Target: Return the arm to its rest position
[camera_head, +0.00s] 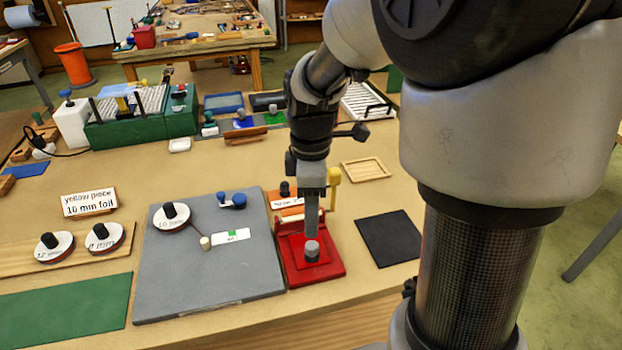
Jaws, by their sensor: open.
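My arm reaches down over the workbench (365,290) from the upper right. My gripper (311,232) points straight down above a red stand (328,270) and is open. Its fingers are seen edge-on, one in front of the other. A grey knob (312,252) on the red stand sits just below the fingertips. From this angle I cannot tell whether the fingers touch it or are apart from it. The gripper partly hides the back of the red stand and an orange block (287,199) behind it.
A grey board (170,280) with a round knobbed disc (171,216) lies left of the stand. A yellow upright piece (334,188) stands close behind the gripper. A black mat (388,238) and a wooden tray (366,170) lie right. Green machines (140,130) stand at the back left.

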